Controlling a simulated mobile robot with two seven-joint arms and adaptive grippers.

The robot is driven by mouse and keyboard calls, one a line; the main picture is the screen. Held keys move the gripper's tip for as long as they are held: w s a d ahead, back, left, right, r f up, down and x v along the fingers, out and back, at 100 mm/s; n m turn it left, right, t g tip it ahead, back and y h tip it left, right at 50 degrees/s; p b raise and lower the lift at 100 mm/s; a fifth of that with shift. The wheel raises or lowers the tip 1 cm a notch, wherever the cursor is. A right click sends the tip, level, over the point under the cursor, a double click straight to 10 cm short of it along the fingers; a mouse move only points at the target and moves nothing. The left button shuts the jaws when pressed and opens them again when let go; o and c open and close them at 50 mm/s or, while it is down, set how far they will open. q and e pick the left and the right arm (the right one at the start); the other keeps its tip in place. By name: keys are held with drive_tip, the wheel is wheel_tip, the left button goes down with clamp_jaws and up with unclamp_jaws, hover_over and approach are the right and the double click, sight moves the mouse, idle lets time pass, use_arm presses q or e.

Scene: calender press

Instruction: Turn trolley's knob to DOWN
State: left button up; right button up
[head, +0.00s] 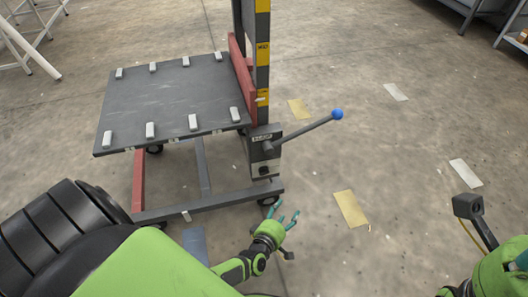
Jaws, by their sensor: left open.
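The trolley has a dark grey platform (170,100) with small light blocks along two edges, and a mast (262,60) with yellow bands. A grey control box (257,153) sits low on the mast. A lever (305,131) ending in a blue ball (337,114) sticks out from it to the upper right. A small dark knob (264,170) shows low on the box; its setting is too small to read. My left gripper (286,218), with teal fingers, is open and empty below the box, apart from it. Of my right gripper only a teal part (522,259) shows at the right edge.
The trolley's base frame (210,205) and a caster (268,199) are close to my left gripper. Yellow floor patches (350,208) and pale ones (465,173) lie flat to the right, where the concrete floor is clear. Shelving (512,38) stands at the upper right.

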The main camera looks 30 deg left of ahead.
use_arm(q)
drive_tip(key=s+d+m+g+h+p, duration=0.1)
drive_tip(key=s+m+g+h+p, duration=0.1)
drive_tip(key=s+m+g+p, duration=0.3)
drive_tip(key=shift+s+d+f+m+g+p, duration=0.3)
drive_tip(key=shift+s+m+p, duration=2.35)
drive_tip(key=shift+s, duration=1.85)
drive_tip(key=shift+n, duration=0.35)
